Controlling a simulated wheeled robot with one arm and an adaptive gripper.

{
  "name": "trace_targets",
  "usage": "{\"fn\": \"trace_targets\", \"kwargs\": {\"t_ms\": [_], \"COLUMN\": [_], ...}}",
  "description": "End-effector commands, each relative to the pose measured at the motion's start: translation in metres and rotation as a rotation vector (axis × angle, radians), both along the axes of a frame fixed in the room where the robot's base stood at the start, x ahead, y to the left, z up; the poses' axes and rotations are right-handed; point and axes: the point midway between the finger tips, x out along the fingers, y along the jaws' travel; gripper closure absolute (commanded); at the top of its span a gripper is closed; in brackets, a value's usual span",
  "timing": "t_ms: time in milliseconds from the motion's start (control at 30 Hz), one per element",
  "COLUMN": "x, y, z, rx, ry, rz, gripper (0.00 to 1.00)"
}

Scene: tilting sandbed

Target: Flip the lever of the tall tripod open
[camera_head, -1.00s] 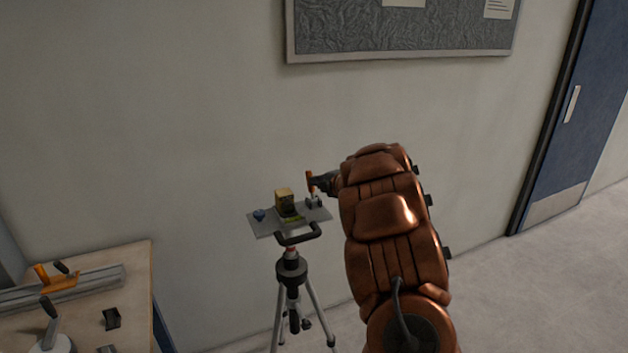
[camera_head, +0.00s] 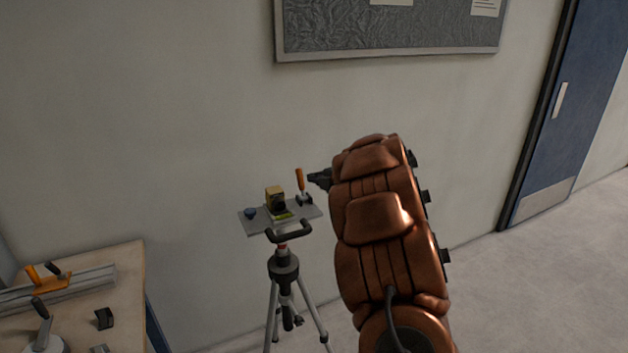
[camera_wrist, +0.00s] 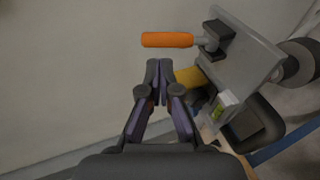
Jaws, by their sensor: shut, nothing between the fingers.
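The tall tripod (camera_head: 284,270) stands by the wall with a grey plate (camera_head: 257,226) on top. Its lever, with an orange grip (camera_head: 299,179), stands roughly upright at the plate's right end. In the wrist view the orange grip (camera_wrist: 167,40) lies across the top, joined to a dark clamp base (camera_wrist: 218,36) on the plate. My gripper (camera_head: 311,177) is just right of the grip, with a small gap. In the wrist view my gripper (camera_wrist: 158,66) is shut and empty, its tips just below the grip in the picture.
The plate also carries a yellow-and-black block (camera_head: 275,198), a green level (camera_head: 283,215) and a blue knob (camera_head: 250,212). A black handle (camera_head: 290,234) juts from its front. A workbench (camera_head: 125,280) with tools stands at left. Wall lies behind; open floor is at right.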

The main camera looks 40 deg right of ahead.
Motion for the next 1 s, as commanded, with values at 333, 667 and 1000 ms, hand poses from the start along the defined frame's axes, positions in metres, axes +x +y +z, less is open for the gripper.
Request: {"fn": "trace_targets", "kwargs": {"t_ms": [333, 667, 1000], "x": [-0.048, -0.078, -0.082], "y": [-0.007, -0.004, -0.003], "z": [0.017, 0.032, 0.034], "rx": [-0.003, 0.0, 0.002], "ry": [0.0, 0.0, 0.0], "rz": [-0.013, -0.009, -0.007], "gripper": [1.0, 1.0, 1.0]}}
